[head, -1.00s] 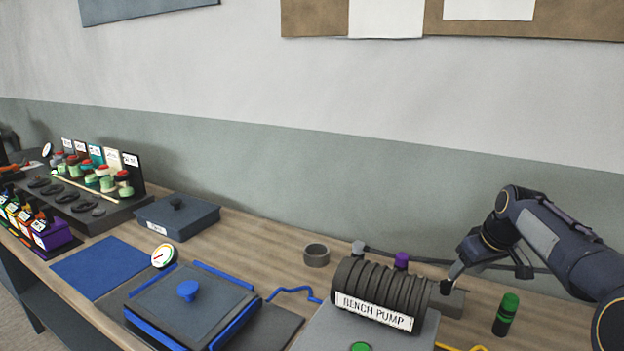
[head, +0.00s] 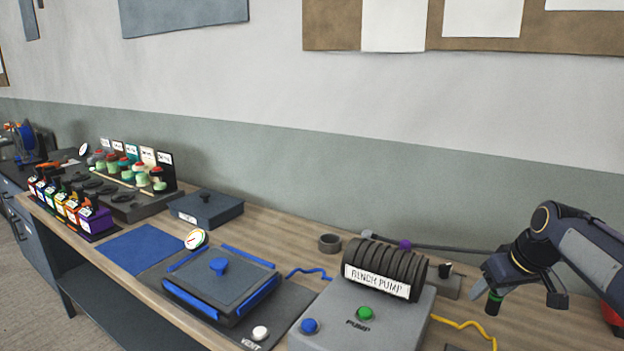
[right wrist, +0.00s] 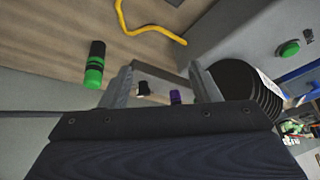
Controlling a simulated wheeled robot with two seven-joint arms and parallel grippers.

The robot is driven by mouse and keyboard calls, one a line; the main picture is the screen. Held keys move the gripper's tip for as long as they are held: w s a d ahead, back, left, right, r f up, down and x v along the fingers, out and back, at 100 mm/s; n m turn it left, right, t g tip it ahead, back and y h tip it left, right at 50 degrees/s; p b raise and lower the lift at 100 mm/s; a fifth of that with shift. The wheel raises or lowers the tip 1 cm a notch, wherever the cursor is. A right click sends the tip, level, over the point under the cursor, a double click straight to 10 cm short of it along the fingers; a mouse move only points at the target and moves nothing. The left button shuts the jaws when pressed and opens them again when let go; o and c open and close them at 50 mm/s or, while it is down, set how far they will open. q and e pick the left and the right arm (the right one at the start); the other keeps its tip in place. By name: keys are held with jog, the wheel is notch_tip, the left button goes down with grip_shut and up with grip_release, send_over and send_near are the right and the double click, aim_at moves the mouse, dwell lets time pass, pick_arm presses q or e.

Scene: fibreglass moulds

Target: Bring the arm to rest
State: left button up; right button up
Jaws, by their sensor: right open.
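My right gripper (head: 521,284) is open and empty above the right part of the bench, to the right of the bench pump (head: 378,284). In the right wrist view its two fingers (right wrist: 163,82) stand apart with nothing held between them. A black bottle with a green cap (head: 494,303) stands behind or beside the left finger in the head view, partly hidden. It shows whole in the right wrist view (right wrist: 95,66), outside the fingers; I cannot tell how close it is. My left gripper is not in view.
A yellow hose (head: 465,325) lies near the pump. The wall is close behind the bench.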

jog(key=s+a+r+m+y+p, duration=0.1)
jog(key=s+a, duration=0.4)
jog(key=s, duration=0.4)
jog(key=s+a+r+m+p, duration=0.1)
jog(key=s+a, duration=0.3)
jog(key=s, duration=0.5)
jog(key=s+a+f, duration=0.3)
jog(key=s, duration=0.3)
jog(key=s+a+f+m+y+p, duration=0.1)
jog(key=s+a+f, duration=0.2)
jog(key=s+f, duration=0.1)
jog(key=shift+s+a+m+t, duration=0.3)
jog(key=shift+s+a+t, duration=0.1)
jog(key=shift+s, duration=0.45)
